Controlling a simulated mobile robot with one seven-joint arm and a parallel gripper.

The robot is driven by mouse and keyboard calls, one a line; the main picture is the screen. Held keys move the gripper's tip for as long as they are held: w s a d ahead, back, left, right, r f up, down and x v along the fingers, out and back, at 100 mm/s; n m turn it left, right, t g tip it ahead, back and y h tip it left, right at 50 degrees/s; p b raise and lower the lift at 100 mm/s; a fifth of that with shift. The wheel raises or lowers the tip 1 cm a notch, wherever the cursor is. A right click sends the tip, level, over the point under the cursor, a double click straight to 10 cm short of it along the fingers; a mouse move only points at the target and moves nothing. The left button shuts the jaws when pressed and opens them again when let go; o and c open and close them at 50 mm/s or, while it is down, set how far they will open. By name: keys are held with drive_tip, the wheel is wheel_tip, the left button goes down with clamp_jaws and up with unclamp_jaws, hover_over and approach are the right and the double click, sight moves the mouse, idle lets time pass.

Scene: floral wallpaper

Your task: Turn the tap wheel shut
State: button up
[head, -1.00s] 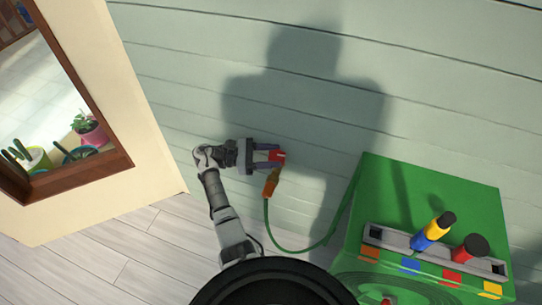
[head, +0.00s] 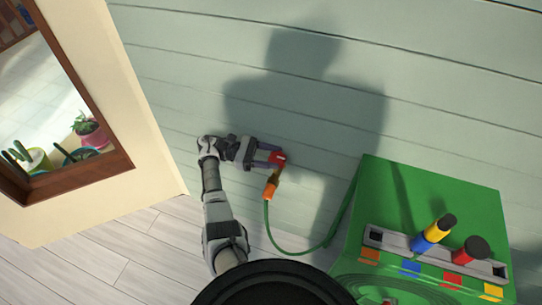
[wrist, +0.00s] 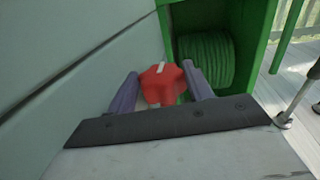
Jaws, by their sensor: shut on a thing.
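The red tap wheel (head: 277,158) is on the pale green plank wall, with an orange hose fitting (head: 271,188) just below it. In the wrist view the wheel (wrist: 161,84) is a lobed red knob with a white mark across its top. My gripper (head: 270,156) reaches it from the left, and its two purple-grey fingers stand on either side of the wheel. In the wrist view my gripper (wrist: 160,90) is shut on the wheel. The tap body behind the wheel is mostly hidden.
A green hose (head: 300,250) hangs from the fitting and runs to a green box (head: 430,185) at the right. A tray (head: 383,238) on it holds a yellow-blue tool and a red one. A wood-framed window (head: 120,160) is at the left.

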drive_tip(key=shift+d, duration=0.15)
drive_tip(key=o, duration=0.9)
drive_tip(key=shift+o, duration=0.4)
drive_tip(key=shift+r+n+t, duration=0.1)
drive_tip(key=shift+n+t, duration=0.5)
drive_tip(key=shift+t, duration=0.3)
